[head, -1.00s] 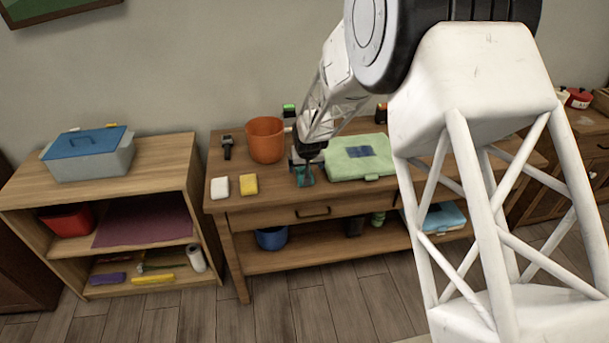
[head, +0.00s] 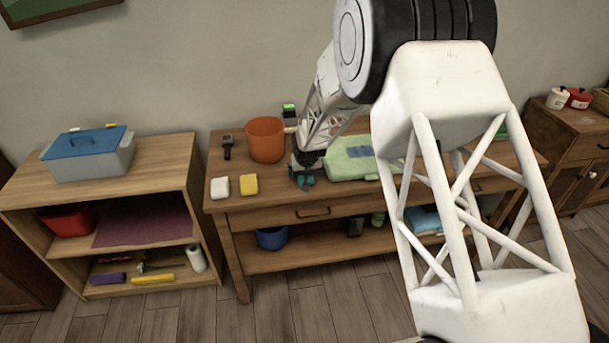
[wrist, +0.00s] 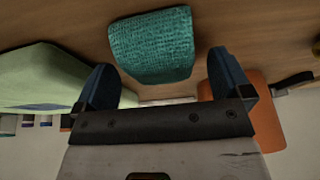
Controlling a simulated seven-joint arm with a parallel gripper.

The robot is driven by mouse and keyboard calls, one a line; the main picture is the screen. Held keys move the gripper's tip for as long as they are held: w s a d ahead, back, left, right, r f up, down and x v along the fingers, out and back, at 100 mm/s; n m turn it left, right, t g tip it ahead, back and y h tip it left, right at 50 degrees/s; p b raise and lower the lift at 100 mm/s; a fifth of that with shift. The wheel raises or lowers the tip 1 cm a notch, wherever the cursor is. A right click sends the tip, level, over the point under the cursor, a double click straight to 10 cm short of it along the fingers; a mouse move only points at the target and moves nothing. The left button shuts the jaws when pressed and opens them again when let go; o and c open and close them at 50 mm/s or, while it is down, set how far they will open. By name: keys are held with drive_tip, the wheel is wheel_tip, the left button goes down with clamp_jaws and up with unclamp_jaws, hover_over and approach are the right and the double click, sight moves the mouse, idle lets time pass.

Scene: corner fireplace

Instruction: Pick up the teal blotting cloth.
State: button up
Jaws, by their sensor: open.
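The teal blotting cloth (wrist: 152,46) lies on the wooden table top in the wrist view, a small textured square pad. My gripper (wrist: 162,80) is open, its two blue fingers apart. The cloth shows between and just beyond the fingertips, and nothing is held. In the head view my gripper (head: 303,178) is low over the table's front half, and a bit of the teal cloth (head: 309,181) shows beside it. The gripper hides the rest of the cloth there. I cannot tell whether the fingers touch it.
A light green case (head: 350,160) lies close right of my gripper. An orange pot (head: 265,139) stands behind left. A white block (head: 220,187) and a yellow block (head: 249,184) lie to the left on the table (head: 270,202). My arm covers the table's right part.

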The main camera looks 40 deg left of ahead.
drive_tip(key=shift+f, duration=0.1)
idle(0.5)
drive_tip(key=c, duration=1.1)
drive_tip(key=shift+o, duration=0.2)
drive_tip(key=shift+r, duration=0.65)
drive_tip(key=shift+v, duration=1.2)
drive_tip(key=s+d+r, duration=0.1)
drive_tip(key=s+d, duration=0.9)
drive_tip(key=shift+s+d+r, duration=0.2)
drive_tip(key=shift+d+r, duration=0.05)
drive_tip(key=shift+d, duration=0.1)
